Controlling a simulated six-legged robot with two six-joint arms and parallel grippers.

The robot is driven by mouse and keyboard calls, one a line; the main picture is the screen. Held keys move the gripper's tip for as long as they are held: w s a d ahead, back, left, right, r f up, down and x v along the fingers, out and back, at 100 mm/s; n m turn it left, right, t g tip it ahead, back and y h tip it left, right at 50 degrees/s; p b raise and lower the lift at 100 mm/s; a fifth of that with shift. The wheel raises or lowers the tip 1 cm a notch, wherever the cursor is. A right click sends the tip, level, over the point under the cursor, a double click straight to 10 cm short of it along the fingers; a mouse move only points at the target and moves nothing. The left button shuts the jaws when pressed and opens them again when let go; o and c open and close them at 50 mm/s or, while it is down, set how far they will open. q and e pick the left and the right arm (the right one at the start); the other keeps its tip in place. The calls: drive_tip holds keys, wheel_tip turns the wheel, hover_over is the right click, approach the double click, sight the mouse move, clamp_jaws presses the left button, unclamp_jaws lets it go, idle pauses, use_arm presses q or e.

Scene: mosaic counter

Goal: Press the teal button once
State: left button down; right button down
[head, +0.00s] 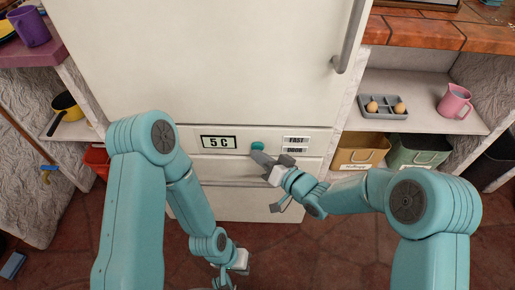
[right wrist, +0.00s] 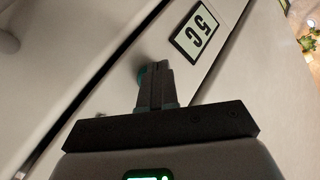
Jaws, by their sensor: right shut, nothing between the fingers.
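The teal button (head: 257,146) is a small round knob on the white fridge's panel, between the "5 C" display (head: 218,142) and the "FAST" and "DOOR" labels (head: 294,144). My right gripper (head: 258,156) is shut and empty, its fingertips just below the button in the head view. In the right wrist view the shut fingers (right wrist: 156,80) partly cover the button (right wrist: 142,74); I cannot tell whether they touch it. The display also shows there (right wrist: 198,31). My left gripper (head: 238,262) hangs low in front of the fridge, too small to read its fingers.
The fridge handle (head: 350,38) is at upper right. Right shelves hold an egg tray (head: 383,114), a pink pitcher (head: 454,102) and bins (head: 358,147). A purple mug (head: 30,27) and a yellow pan (head: 66,106) are at left. Space before the fridge panel is clear around my arms.

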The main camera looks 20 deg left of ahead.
drive_tip(key=shift+w, duration=0.2)
idle(0.4)
drive_tip(key=shift+s+d, duration=0.2)
drive_tip(key=shift+s, duration=0.65)
drive_tip(key=shift+s, duration=0.1)
drive_tip(key=s, duration=0.2)
drive_tip(key=s+d+b, duration=0.1)
drive_tip(key=s, duration=0.1)
drive_tip(key=shift+s+d, duration=0.2)
drive_tip(key=shift+s, duration=0.1)
idle(0.3)
